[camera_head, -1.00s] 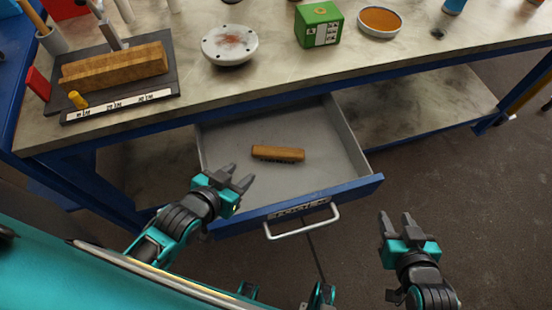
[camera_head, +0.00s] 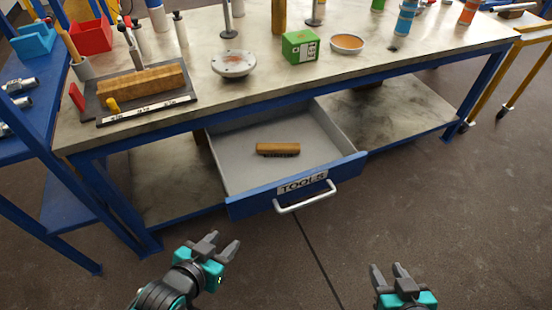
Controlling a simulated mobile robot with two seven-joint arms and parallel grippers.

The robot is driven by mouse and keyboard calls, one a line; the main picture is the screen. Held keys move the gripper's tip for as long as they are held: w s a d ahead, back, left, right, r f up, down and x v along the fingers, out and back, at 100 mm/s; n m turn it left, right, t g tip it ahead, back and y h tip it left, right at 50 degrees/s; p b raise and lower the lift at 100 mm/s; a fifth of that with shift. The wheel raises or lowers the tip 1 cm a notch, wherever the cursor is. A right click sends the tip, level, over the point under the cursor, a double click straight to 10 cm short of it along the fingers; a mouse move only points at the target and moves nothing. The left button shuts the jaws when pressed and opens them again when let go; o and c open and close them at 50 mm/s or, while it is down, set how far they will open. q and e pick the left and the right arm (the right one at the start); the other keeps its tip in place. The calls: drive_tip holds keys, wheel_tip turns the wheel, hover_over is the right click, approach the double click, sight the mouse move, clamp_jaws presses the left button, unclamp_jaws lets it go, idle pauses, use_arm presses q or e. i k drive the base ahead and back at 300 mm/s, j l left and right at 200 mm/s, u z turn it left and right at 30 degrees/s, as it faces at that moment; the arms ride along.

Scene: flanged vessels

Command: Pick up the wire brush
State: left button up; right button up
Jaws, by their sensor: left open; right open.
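The wire brush (camera_head: 277,149) has a wooden block with dark bristles below. It lies in the open drawer (camera_head: 232,175) under the workbench, near the middle of the drawer floor. My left gripper (camera_head: 219,245) is open and empty, in front of the drawer and to its lower left, apart from the brush. My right gripper (camera_head: 389,268) is open and empty, further right and in front of the drawer. Nothing hides the brush.
The blue drawer front has a handle (camera_head: 306,197). The workbench top (camera_head: 210,94) above carries a wooden block (camera_head: 140,84) on a dark board, a grey flanged disc (camera_head: 233,64), a green box (camera_head: 300,46) and a dish (camera_head: 347,43). The floor in front is clear.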

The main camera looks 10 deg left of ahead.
sight(285, 150)
drive_tip(key=k+z, duration=0.1)
drive_tip(key=z, duration=0.25)
drive_tip(key=k+z, duration=0.1)
drive_tip(key=z, duration=0.25)
drive_tip(key=k+l+z, duration=0.1)
drive_tip(key=z, duration=0.25)
drive_tip(key=j+z, duration=0.55)
drive_tip(key=j, duration=0.5)
drive_tip(key=i+j, duration=0.1)
drive_tip(key=j, duration=0.4)
